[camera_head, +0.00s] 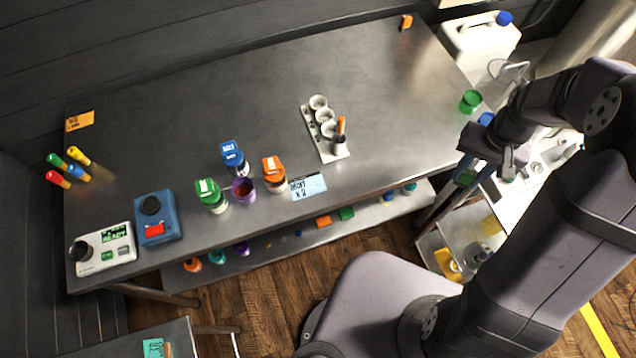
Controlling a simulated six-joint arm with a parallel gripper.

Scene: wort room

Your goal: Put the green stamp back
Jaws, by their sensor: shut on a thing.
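My gripper (470,168) is over the right end of the steel table, in front of the cart at the right. It is shut on a small dark green thing (465,179), which seems to be the green stamp; the arm and fingers hide much of it. A pale rack (333,157) stands on the table to the left of my gripper. It has a row of round white cups, and an orange-handled thing (341,125) stands upright at its near end. The held green thing is well apart from the rack.
A green-lidded jar (470,101) stands at the table's right edge, near my arm. Green-, blue- and orange-capped bottles (274,174) and a purple cup (243,190) stand left of the rack. A blue device (157,218) is farther left. The table's back middle is clear.

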